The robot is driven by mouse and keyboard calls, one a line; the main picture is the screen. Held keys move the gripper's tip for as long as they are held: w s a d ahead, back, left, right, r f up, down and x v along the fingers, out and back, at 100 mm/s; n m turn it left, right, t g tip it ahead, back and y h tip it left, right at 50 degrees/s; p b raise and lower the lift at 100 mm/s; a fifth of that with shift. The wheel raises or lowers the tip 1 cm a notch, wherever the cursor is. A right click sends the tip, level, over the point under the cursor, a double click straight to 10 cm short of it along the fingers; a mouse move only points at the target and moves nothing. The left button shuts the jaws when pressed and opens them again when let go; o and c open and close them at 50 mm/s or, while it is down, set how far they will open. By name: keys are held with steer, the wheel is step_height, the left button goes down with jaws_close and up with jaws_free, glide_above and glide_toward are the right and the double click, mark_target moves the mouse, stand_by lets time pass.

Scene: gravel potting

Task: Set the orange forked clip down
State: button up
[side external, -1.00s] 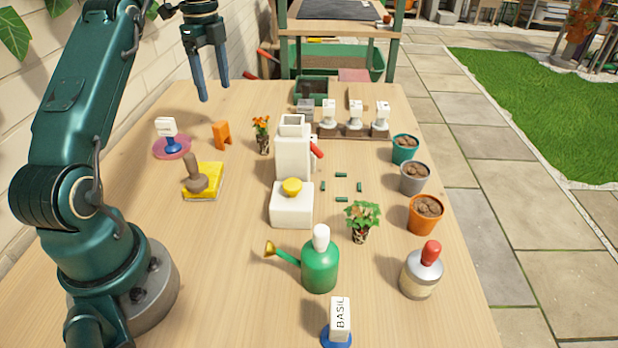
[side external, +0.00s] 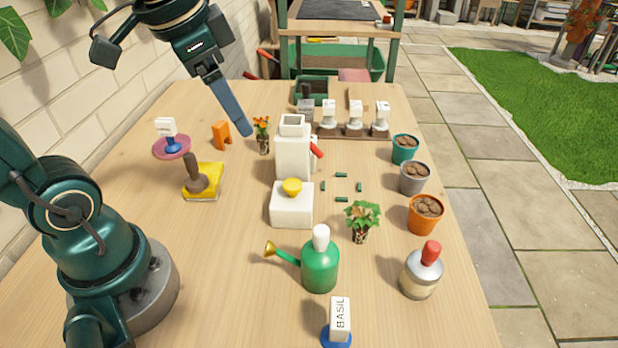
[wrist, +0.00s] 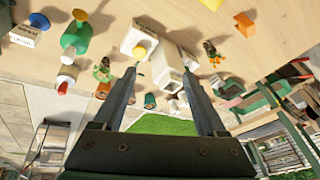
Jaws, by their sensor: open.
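The orange forked clip (side external: 221,135) stands on the wooden table, prongs down, between the pink disc and the orange-flowered plant. It also shows in the wrist view (wrist: 231,88) at the upper right, outside the fingers. My gripper (side external: 245,130) is above the table, tilted, to the right of the clip and apart from it; in the side view its fingers overlap each other. In the wrist view my gripper (wrist: 185,75) has its two fingers spread with nothing held between them.
A flowering plant (side external: 263,143) and a white dispenser (side external: 292,160) stand right of the clip. A pink disc (side external: 171,150) with a white label stands to its left, and a yellow sponge (side external: 208,178) with a brown-handled tool is in front. Bare tabletop (side external: 230,240) lies nearer the camera.

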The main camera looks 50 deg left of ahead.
steer(key=s+d+f+n+t, duration=0.1)
steer(key=s+d+f+n, duration=0.2)
steer(key=s, duration=0.3)
steer(key=shift+d+f+h, duration=0.4)
steer(key=shift+d+f, duration=0.1)
steer(key=shift+f, duration=0.25)
